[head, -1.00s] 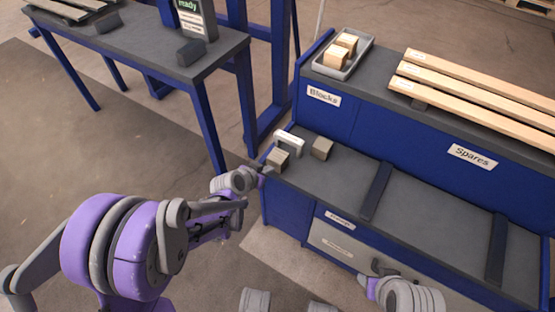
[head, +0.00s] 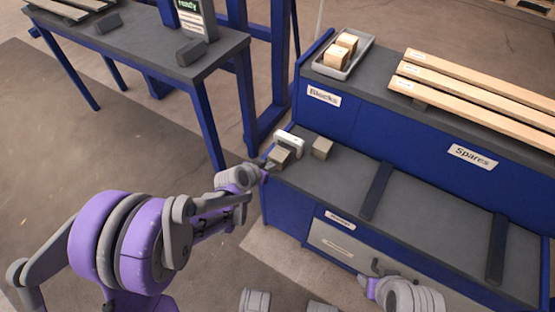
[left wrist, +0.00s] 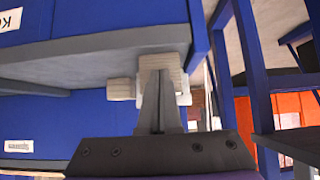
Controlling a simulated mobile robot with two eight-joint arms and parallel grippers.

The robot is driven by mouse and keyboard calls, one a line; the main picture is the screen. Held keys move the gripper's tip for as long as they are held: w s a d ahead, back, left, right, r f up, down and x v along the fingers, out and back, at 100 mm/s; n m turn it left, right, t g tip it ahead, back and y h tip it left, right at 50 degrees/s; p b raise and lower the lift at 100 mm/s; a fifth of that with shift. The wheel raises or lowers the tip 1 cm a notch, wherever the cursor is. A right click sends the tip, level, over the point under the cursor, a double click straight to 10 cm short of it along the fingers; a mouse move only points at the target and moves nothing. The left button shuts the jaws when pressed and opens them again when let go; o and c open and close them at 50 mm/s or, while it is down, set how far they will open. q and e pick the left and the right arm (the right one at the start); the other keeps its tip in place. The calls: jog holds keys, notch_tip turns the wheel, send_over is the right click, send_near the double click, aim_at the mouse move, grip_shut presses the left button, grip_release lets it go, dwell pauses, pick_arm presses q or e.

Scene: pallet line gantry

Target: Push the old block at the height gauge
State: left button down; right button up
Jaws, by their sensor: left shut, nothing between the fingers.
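The height gauge (head: 293,141), a small white arch, stands at the left end of the lower grey bench top. A worn wooden block (head: 280,156) sits at its near side, partly over the opening; I cannot tell how far in it is. A second greyish block (head: 322,148) stands to the right of the gauge. My left gripper (head: 266,166) is shut and empty, its tips at or very near the first block. In the left wrist view the fingers (left wrist: 160,95) overlap that block (left wrist: 158,63). My right gripper (head: 377,269) is low, before the drawers; its jaws are unclear.
A grey tray (head: 351,68) with light wooden blocks (head: 341,52) sits on the raised shelf, beside long planks (head: 470,88). Dark strips (head: 377,190) cross the lower bench top. A separate table (head: 150,42) stands at the left, with floor between.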

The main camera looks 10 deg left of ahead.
pick_arm(q)
jog(key=shift+w+d, duration=0.2)
jog(key=shift+w, duration=0.3)
jog(key=shift+w+d, duration=0.2)
jog(key=shift+w, duration=0.3)
jog(key=s+a, duration=0.2)
jog(key=s, duration=0.3)
jog(key=shift+s, duration=0.35)
jog(key=shift+r, duration=0.1)
jog(key=s+a+r+p, duration=0.1)
jog(key=s+r+p, duration=0.2)
jog(key=r+p, duration=0.4)
notch_tip(320, 180, up, 3)
jog(key=shift+s+a+f, duration=0.1)
jog(key=shift+s+a, duration=0.1)
jog(key=shift+s, duration=0.2)
dwell(0.4)
